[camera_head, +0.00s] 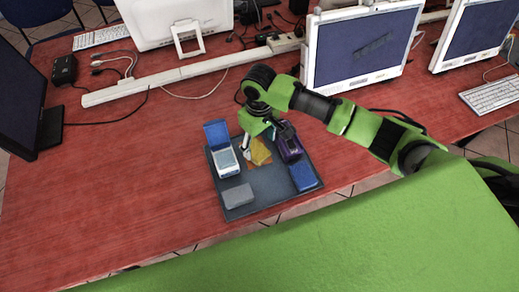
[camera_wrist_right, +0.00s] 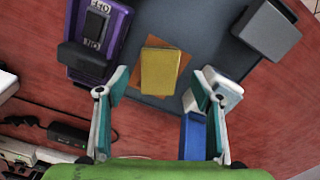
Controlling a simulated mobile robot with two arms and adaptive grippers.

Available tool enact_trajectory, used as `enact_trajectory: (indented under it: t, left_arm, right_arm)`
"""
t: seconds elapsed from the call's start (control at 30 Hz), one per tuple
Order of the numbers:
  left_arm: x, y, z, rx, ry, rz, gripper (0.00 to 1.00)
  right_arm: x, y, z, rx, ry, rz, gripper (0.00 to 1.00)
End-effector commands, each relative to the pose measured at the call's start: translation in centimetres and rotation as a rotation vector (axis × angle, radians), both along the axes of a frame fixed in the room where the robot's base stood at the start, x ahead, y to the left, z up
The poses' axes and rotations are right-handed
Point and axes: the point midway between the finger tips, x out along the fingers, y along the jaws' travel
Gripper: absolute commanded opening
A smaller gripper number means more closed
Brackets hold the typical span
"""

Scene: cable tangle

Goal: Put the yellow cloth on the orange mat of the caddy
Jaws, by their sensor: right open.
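The yellow cloth (camera_head: 262,153) is a folded block that lies on the orange mat (camera_head: 252,165) of the dark grey caddy (camera_head: 250,209). In the right wrist view the cloth (camera_wrist_right: 160,71) covers most of the mat (camera_wrist_right: 184,62), whose edges show around it. My right gripper (camera_head: 257,139) is over the caddy at the cloth's far side. In the right wrist view its fingers (camera_wrist_right: 158,86) are wide apart, one on each side beyond the cloth, with nothing between them touching it. My left gripper is in neither view.
The caddy also holds a purple device (camera_head: 289,149), a white box with an open blue lid (camera_head: 226,161), a grey block (camera_head: 236,195) and a blue block (camera_head: 304,177). Monitors, a power strip (camera_head: 285,44) and cables stand behind. The red table (camera_head: 130,180) is clear to the left.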

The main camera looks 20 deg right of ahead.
Motion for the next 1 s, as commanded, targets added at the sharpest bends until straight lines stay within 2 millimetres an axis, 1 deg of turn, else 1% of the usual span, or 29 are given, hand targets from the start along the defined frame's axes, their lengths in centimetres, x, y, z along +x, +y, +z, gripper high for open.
enact_trajectory:
  t: [0.03,0.2,0.3,0.4,0.57,1.0]
  left_arm:
    - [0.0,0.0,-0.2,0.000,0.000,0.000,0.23]
    - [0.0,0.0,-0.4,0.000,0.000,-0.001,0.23]
    - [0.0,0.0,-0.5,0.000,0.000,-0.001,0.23]
    - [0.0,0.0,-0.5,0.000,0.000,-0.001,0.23]
    - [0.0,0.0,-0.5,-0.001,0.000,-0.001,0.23]
    - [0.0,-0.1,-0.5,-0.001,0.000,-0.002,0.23]
  right_arm:
    - [0.1,0.0,1.2,0.002,-0.006,0.001,0.60]
    - [0.1,0.0,4.6,0.001,-0.004,0.001,0.60]
    - [0.0,0.0,5.9,0.000,-0.001,0.000,0.60]
    - [0.0,0.0,6.7,0.001,-0.002,-0.001,0.60]
    - [0.0,0.0,7.1,-0.001,0.000,-0.002,0.60]
    - [0.0,0.0,7.1,0.000,0.001,-0.001,0.60]
